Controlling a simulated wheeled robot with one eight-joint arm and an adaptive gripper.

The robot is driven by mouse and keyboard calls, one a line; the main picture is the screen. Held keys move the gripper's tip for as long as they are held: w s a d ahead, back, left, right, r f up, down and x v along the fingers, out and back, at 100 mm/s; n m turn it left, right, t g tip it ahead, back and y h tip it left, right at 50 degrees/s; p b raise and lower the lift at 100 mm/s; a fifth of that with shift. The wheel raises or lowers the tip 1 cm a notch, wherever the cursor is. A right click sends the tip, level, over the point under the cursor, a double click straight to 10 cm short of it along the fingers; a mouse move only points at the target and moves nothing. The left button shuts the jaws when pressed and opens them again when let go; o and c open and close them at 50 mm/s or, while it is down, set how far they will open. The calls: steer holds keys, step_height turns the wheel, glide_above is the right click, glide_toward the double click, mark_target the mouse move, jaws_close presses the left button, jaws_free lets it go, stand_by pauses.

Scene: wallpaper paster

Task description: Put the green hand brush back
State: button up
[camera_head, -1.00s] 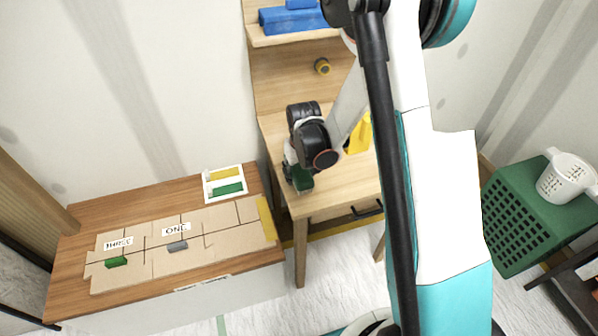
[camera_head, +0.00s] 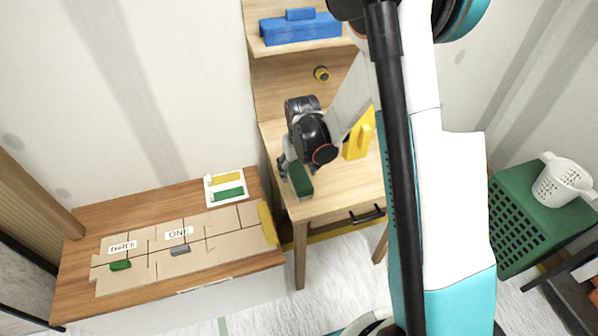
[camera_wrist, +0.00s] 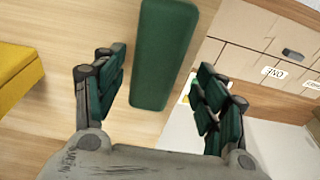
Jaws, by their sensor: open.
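The green hand brush, a long dark green block (camera_head: 301,180), is near the left front edge of the wooden desk (camera_head: 345,192). My gripper (camera_head: 288,172) is over that edge, right beside the brush. In the wrist view the brush (camera_wrist: 163,55) lies lengthwise between the lines of my two spread fingers (camera_wrist: 160,100), with a gap on both sides. The fingers have dark green pads and hold nothing.
A yellow block with a handle (camera_head: 358,143) stands on the desk; a blue one (camera_head: 300,28) is on the shelf above. The low wooden table (camera_head: 75,285) at left bears a labelled board (camera_head: 215,248), small coloured pieces and a card (camera_head: 224,186). A green crate (camera_head: 513,230) is at right.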

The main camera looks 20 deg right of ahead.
mark_target(298, 177)
steer(key=s+r+t+p, duration=0.1)
steer(key=s+r, duration=0.4)
steer(key=r, duration=0.7)
steer(key=s+r+t+p, duration=0.15)
steer(key=s+r, duration=0.45)
steer(key=r, duration=0.7)
steer(key=s+r+t, duration=0.2)
steer(key=s+r, duration=0.2)
steer(key=s, duration=0.7)
steer(key=shift+s+d+t, duration=0.2)
steer(key=shift+s+t, duration=0.1)
steer(key=shift+t, duration=0.05)
